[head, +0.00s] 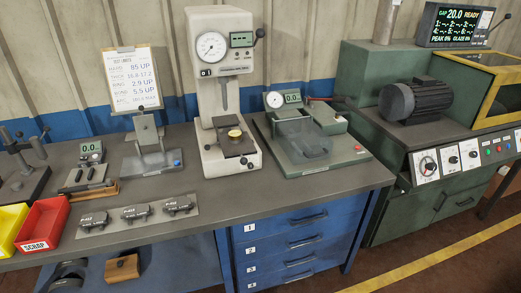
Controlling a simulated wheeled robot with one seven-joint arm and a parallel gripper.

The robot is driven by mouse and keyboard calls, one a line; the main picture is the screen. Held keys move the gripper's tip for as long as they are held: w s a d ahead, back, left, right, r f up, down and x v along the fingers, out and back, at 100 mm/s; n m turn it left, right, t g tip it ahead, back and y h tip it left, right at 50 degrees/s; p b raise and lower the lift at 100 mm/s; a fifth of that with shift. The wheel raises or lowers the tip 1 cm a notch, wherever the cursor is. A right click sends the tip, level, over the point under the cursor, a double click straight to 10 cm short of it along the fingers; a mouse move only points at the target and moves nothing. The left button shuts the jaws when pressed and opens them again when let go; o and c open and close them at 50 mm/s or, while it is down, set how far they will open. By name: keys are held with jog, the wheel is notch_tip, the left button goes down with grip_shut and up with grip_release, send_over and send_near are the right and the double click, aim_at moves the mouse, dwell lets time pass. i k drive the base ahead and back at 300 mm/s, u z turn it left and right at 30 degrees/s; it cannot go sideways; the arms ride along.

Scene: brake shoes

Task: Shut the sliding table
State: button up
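The green machine (383,78) at the right carries a dark ribbed motor (415,100) on its top. A yellow-framed guard (490,85) stands to the motor's right. The screen (461,24) above reads "GAP 20.0 READY", with smaller lines that seem to read peak and glaze. Which part is the sliding table is not clear to me; it may be the surface under the motor, partly hidden by the motor and guard. A gap there cannot be made out. My gripper does not show clearly in the head view.
A grey bench (205,200) holds a white dial press (224,60), a green-based gauge (310,145), a red scrap bin (43,225) and several small labelled parts. Blue drawers (290,245) are below. A control panel (450,160) with dials fronts the green machine. Floor is clear at lower right.

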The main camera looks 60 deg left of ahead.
aim_at(242, 148)
jog(key=u, duration=2.45)
jog(key=k, duration=0.3)
jog(key=u, duration=0.6)
jog(key=i, duration=1.35)
jog(key=z, duration=0.5)
